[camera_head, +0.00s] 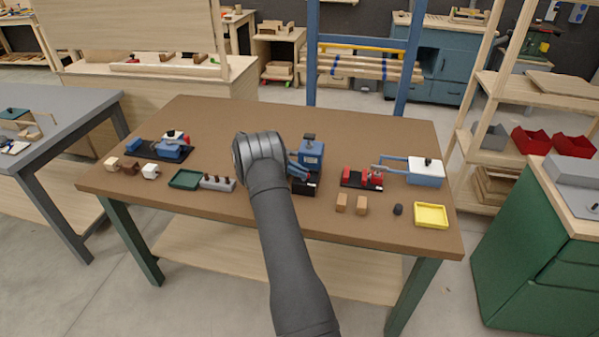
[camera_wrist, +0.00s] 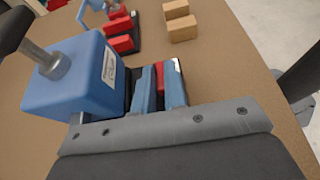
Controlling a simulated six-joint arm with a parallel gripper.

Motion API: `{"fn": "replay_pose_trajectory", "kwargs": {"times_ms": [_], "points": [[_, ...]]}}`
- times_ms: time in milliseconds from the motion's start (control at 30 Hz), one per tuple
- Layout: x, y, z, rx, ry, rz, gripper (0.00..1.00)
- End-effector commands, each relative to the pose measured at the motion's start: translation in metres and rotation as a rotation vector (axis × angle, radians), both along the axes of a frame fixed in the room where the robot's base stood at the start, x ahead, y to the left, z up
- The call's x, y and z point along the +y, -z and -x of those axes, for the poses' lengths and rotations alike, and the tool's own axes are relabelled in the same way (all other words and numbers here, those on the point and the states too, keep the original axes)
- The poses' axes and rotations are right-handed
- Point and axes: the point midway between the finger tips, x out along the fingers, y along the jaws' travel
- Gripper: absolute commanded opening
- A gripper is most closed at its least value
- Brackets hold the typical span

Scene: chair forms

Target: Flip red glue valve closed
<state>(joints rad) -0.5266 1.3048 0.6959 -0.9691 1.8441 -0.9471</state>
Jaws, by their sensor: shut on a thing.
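The blue glue unit (camera_head: 311,156) stands upright on a black base near the middle of the table. Its blue box (camera_wrist: 75,75) with a grey knob and white label fills the left of the wrist view. My gripper (camera_head: 298,170) is at its left front side, partly hidden by my arm in the head view. In the wrist view my blue gripper fingers (camera_wrist: 160,92) are close together beside the box. A red piece, which looks like the red glue valve (camera_wrist: 169,75), shows between them. The gripper is shut on it. Most of the valve is hidden, so its angle cannot be told.
Right of the unit are a red fixture (camera_head: 362,178), a blue box with a white top (camera_head: 426,171), wooden blocks (camera_head: 351,204) and a yellow tray (camera_head: 431,215). Left are a green tray (camera_head: 185,179), a grey peg holder (camera_head: 217,183) and a blue fixture (camera_head: 168,150). The back middle is clear.

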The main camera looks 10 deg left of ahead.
Motion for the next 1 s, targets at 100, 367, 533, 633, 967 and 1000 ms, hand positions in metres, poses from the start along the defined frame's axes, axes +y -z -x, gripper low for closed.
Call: {"fn": "replay_pose_trajectory", "kwargs": {"times_ms": [100,367,533,633,967,1000], "points": [[0.001,0.000,0.000,0.000,0.005,0.000,0.00],[0.000,0.000,0.000,-0.001,0.006,0.000,0.00],[0.000,0.000,0.000,-0.001,0.006,0.000,0.33],[0.000,0.000,0.000,-0.001,0.005,0.000,0.33],[0.016,-0.006,0.000,-0.002,0.003,0.000,0.33],[0.022,-0.008,0.000,-0.003,0.002,-0.001,0.33]]}}
